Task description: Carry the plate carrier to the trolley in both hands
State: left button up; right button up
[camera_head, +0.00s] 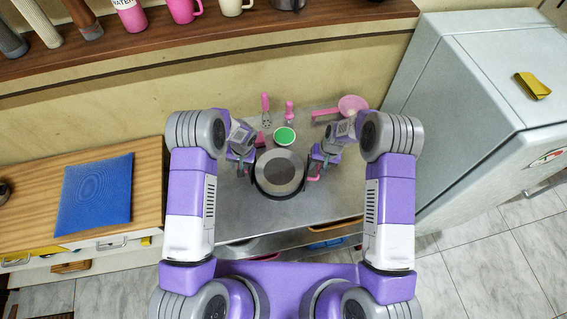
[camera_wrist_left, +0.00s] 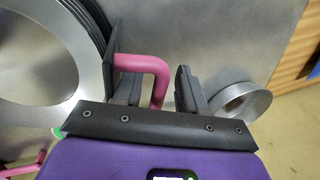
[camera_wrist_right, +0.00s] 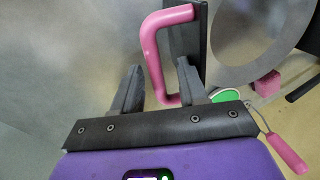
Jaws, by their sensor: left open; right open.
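The plate carrier (camera_head: 304,186) is a black round frame with pink handles, holding grey plates (camera_head: 279,171) on a steel counter (camera_head: 262,218). My left gripper (camera_head: 243,160) is at its left side. In the left wrist view, the pink handle (camera_wrist_left: 155,68) stands between the open left fingers (camera_wrist_left: 158,92). My right gripper (camera_head: 317,174) is at its right side. In the right wrist view, the other pink handle (camera_wrist_right: 153,48) reaches between the open right fingers (camera_wrist_right: 160,88). Neither gripper is closed on its handle. I cannot make out a trolley.
Behind the carrier are a green-topped bowl (camera_head: 284,136), pink utensils (camera_head: 289,111) and a pink strainer (camera_head: 353,104). A wooden cabinet with a blue mat (camera_head: 95,194) stands left, a pale fridge (camera_head: 480,95) right. Tiled floor (camera_head: 485,262) is clear at lower right.

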jog(key=shift+w+r, duration=0.1)
jog(key=shift+r, duration=0.05)
pick_arm(q)
notch_tip(320, 180, up, 12)
jog(key=d, duration=0.2)
jog(key=shift+s+d, duration=0.15)
pick_arm(e)
notch_tip(320, 180, up, 12)
jog(key=d, duration=0.2)
jog(key=shift+d+f, duration=0.2)
jog(key=shift+f, duration=0.05)
pick_arm(q)
jog(key=shift+f, duration=0.15)
pick_arm(e)
jog(key=shift+s, duration=0.2)
